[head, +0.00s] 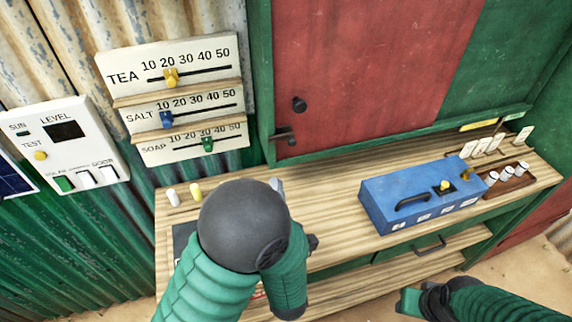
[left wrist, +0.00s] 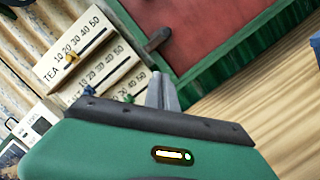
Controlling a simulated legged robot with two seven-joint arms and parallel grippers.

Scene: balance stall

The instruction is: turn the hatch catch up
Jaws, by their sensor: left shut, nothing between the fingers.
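The hatch (head: 365,75) is a red panel in a green frame, with a round black knob (head: 299,104). Its dark catch (head: 284,136) sits at the lower left edge of the panel and lies roughly level. The catch also shows in the left wrist view (left wrist: 157,40), beyond my fingers. My left gripper (head: 277,184) is shut and empty, below the catch and apart from it; my own arm hides much of it. Its grey fingertips show together in the left wrist view (left wrist: 163,90). My right gripper (head: 408,300) is low at the right, far from the hatch; its fingers are unclear.
A blue box (head: 385,190) with a black handle stands on the wooden counter (head: 335,200). A rack of white vials (head: 510,181) is at its right. TEA, SALT and SOAP slider boards (head: 125,70) and a white LEVEL panel (head: 95,150) hang left.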

